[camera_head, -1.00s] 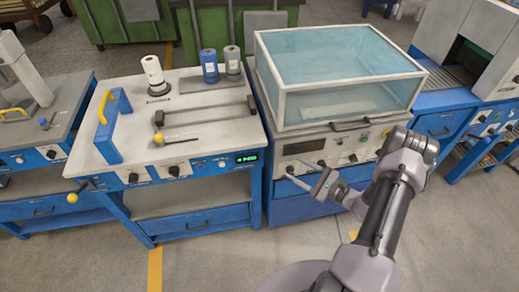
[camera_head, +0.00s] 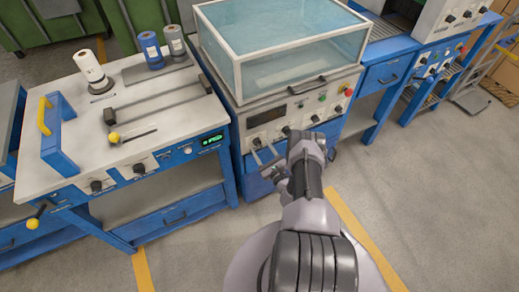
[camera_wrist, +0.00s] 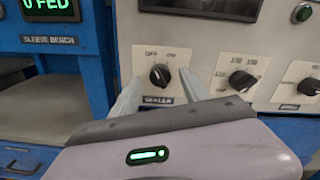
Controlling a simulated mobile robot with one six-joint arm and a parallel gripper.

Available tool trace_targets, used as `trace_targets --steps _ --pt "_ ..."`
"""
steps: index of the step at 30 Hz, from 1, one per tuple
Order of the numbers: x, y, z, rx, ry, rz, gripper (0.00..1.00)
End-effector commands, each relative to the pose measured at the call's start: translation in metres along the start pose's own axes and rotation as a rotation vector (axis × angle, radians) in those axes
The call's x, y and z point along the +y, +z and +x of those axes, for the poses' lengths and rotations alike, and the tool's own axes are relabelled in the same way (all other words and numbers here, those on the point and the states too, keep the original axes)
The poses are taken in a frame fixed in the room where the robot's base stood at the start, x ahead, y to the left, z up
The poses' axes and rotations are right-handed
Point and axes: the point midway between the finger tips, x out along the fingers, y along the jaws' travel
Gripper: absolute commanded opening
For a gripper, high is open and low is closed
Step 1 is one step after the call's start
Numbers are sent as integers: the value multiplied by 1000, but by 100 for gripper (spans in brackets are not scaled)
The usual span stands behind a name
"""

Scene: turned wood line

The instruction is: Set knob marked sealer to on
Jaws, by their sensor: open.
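The sealer knob (camera_wrist: 160,75) is a black rotary knob on a cream plate labelled "SEALER", with "OFF" at upper left and "ON" at upper right. Its pale pointer mark appears to lean to the upper left, towards "OFF". My gripper (camera_wrist: 158,88) is open in the wrist view, its two pale fingers on either side of the knob plate, with no clear contact on the knob. In the head view my gripper (camera_head: 263,156) is at the front panel of the machine with the clear-lidded chamber (camera_head: 290,75), partly hiding the panel's lower left.
Another black knob (camera_wrist: 240,80) sits right of the sealer knob, with a further knob (camera_wrist: 308,86) beyond it. The blue sleeve bench (camera_head: 120,120) stands close on the left.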

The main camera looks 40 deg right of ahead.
Motion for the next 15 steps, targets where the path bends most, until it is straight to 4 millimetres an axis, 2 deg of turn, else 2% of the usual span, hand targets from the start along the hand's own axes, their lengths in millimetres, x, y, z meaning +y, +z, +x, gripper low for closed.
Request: trace_targets --steps 4,13,15 --pt "0 -1 16 -1 0 -1 54" --pt "0 1 20 0 0 1 54" --pt "0 1 20 0 0 1 42"
